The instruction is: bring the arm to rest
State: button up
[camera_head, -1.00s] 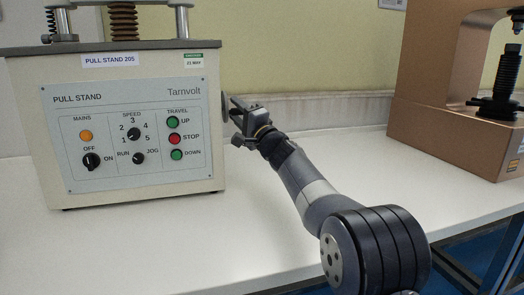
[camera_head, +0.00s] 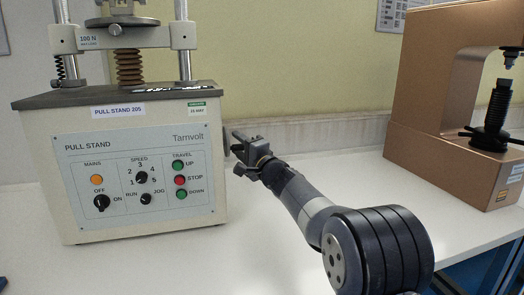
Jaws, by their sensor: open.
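My gripper (camera_head: 238,142) is at the end of my arm (camera_head: 302,197), which reaches up and left from the lower right. It is just right of the pull stand (camera_head: 150,215), near the panel's upper right. The fingers point left and away, and nothing shows between them. Whether the fingertips touch the stand's side is hard to tell. The stand's front panel (camera_head: 140,174) has an orange mains lamp, a black OFF/ON knob, a speed dial, a RUN/JOG knob and green, red and green travel buttons.
The white bench top (camera_head: 225,265) is clear in front of the stand and around my arm. A copper-coloured tester (camera_head: 440,165) with a black screw post (camera_head: 492,118) stands at the right. A pale wall (camera_head: 310,70) is behind. The bench's front edge is at lower right.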

jog(key=shift+r+m+g+h+p, duration=0.5)
jog(key=shift+r+g+p, duration=0.15)
jog(key=shift+p, duration=4.75)
jog(key=shift+f+g+p, duration=0.15)
jog(key=shift+g+p, duration=0.1)
jog(key=shift+p, duration=1)
